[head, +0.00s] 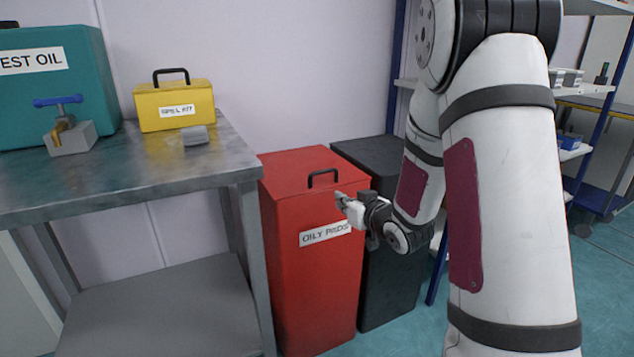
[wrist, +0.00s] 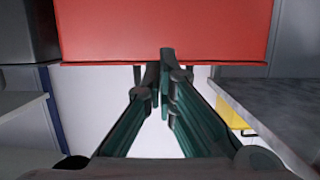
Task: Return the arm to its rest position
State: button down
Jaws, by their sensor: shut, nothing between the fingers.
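My arm (head: 510,190) fills the right of the head view, its forearm folded down and to the left. My gripper (head: 342,200) is in front of the red bin labelled OILY PADS (head: 310,270), near the bin's top edge and black handle. In the head view it overlaps the bin, and I cannot tell the exact gap. In the wrist view my gripper (wrist: 166,62) is shut, its fingertips together with nothing between them. The red bin (wrist: 165,30) spans the top of that view.
A metal table (head: 150,175) at the left holds a teal TEST OIL container (head: 60,90), a yellow spill kit (head: 174,105), a valve block with a blue handle (head: 70,137) and a small grey object (head: 195,135). A black bin (head: 390,290) stands beside the red one. Shelving (head: 590,90) is behind my arm.

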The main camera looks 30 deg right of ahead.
jog(key=s+a+r+g, duration=0.3)
jog(key=s+a+g, duration=0.25)
jog(key=s, duration=0.95)
jog(key=s+a+r+g, duration=0.35)
jog(key=s+a, duration=0.35)
jog(key=s, duration=0.8)
jog(key=s+a+r+g, duration=0.2)
jog(key=s+a+g, duration=0.4)
jog(key=s, duration=0.9)
notch_tip(320, 180, up, 32)
jog(key=t+p, duration=0.4)
jog(key=p, duration=2.6)
jog(key=shift+w+d, duration=0.2)
jog(key=shift+d, duration=0.2)
